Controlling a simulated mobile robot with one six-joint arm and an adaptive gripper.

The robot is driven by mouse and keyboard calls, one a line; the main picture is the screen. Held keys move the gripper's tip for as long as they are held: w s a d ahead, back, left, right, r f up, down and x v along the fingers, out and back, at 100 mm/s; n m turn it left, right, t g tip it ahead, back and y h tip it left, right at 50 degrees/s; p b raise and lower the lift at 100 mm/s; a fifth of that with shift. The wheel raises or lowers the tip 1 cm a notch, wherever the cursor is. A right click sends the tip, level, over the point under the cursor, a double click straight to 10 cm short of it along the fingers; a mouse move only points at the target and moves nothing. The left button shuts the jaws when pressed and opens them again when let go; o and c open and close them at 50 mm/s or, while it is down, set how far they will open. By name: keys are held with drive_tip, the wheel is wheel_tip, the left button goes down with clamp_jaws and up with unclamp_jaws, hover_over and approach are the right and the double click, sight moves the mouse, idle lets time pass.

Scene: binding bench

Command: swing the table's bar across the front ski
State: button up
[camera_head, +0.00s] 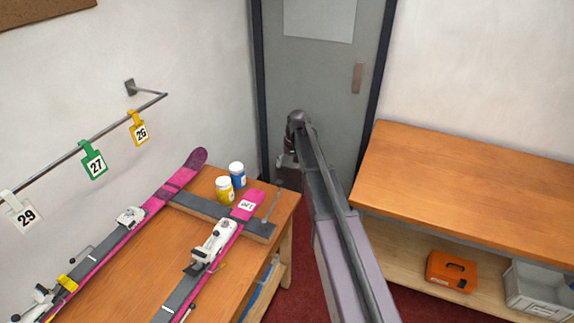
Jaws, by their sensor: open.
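The front ski (219,250), pink and grey with a white binding, lies on the wooden table (140,265). Its far end, with a tag reading 120 (247,206), rests over a dark crosspiece (196,206). A thin grey bar (272,204) sits at the crosspiece's right end, beside the front ski and not across it. A second pink ski (150,208) lies behind, on the left. My gripper (287,163) is open and appears empty, hanging near the table's far right corner, apart from the bar. Its fingertips are small and dark here.
A yellow-labelled jar (225,190) and a blue-labelled jar (237,174) stand at the table's far end, near the bar. A wall rail (75,150) holds numbered tags. A wooden bench (470,190) stands right, with an orange case (452,271) and grey crate (540,288) below.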

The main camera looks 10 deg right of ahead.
wheel_tip(320, 180, up, 6)
drive_tip(key=d+p, duration=0.1)
drive_tip(key=p, duration=0.4)
idle(0.5)
idle(0.4)
drive_tip(key=shift+d+f, duration=0.1)
drive_tip(key=shift+f, duration=0.15)
drive_tip(key=c, duration=0.8)
drive_tip(key=shift+d+f+b, duration=0.1)
drive_tip(key=shift+f+b, duration=0.2)
drive_tip(key=shift+b, duration=0.05)
clamp_jaws()
drive_tip(key=s+d+f+m+t+y+b, duration=0.3)
drive_tip(key=d+f+y+b, duration=0.8)
drive_tip(key=b, duration=1.5)
drive_tip(key=shift+s+d+f+t+y, duration=0.2)
drive_tip(key=shift+s+d+t+y, duration=0.4)
drive_tip(key=shift+s+t+y, duration=0.4)
